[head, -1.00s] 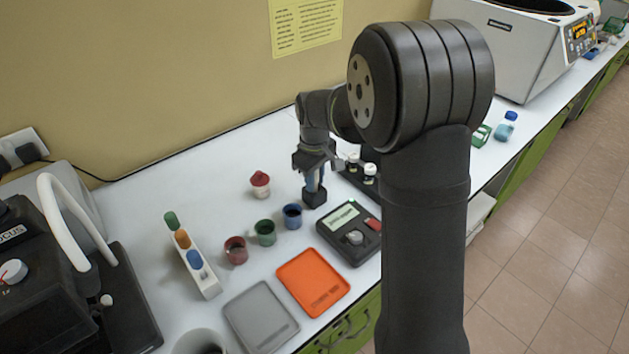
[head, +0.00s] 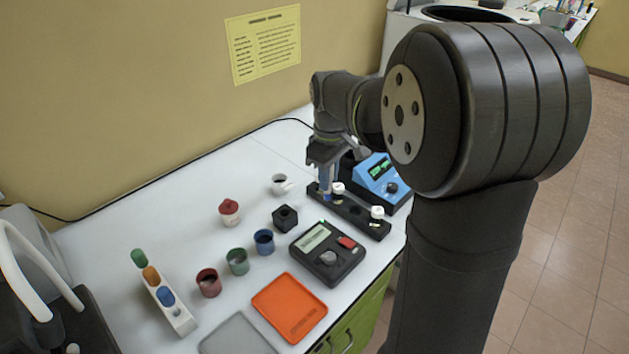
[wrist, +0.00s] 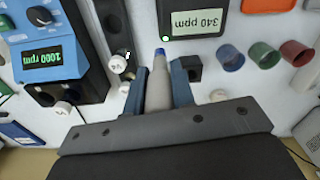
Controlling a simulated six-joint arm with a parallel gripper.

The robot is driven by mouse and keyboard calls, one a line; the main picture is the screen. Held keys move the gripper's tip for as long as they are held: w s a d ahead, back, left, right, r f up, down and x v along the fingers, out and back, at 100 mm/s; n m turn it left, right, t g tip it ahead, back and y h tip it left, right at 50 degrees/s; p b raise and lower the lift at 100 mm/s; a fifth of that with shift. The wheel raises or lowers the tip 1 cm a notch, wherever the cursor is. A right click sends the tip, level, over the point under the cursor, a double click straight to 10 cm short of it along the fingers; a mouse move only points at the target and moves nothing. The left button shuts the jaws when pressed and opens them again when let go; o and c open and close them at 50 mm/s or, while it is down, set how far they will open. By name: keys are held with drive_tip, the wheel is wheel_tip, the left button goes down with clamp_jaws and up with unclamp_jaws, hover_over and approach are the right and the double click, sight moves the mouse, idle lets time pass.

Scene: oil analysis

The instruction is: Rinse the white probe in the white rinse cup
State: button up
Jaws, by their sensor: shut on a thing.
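My gripper (head: 328,185) is shut on the white probe, which looks pale grey with a blue tip (wrist: 158,75) in the wrist view. The blue fingers lie on both sides of it. In the head view the gripper hangs by the black vial rack, and the probe is mostly hidden there. The black block (head: 285,219) with a hole on top stands in front of that cup, apart from the gripper.
The black rack (head: 352,214) holds white-capped vials. A blue device (head: 381,178) stands behind it. A black meter (head: 327,252), an orange tray (head: 289,308) and blue (head: 264,242), green (head: 237,262) and red (head: 208,283) cups stand in front. A red-topped bottle (head: 229,213) stands left.

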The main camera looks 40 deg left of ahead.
drive_tip(key=w+a+f, duration=0.1)
drive_tip(key=a+f, duration=0.1)
drive_tip(key=a, duration=0.8)
drive_tip(key=a+f, duration=0.3)
drive_tip(key=a, duration=0.7)
drive_tip(key=shift+w+a+f, duration=0.15)
drive_tip(key=shift+w, duration=0.25)
drive_tip(key=shift+f, duration=0.5)
drive_tip(key=shift+f, duration=0.7)
drive_tip(key=shift+f, duration=0.4)
drive_tip(key=shift+f, duration=1)
idle(1.3)
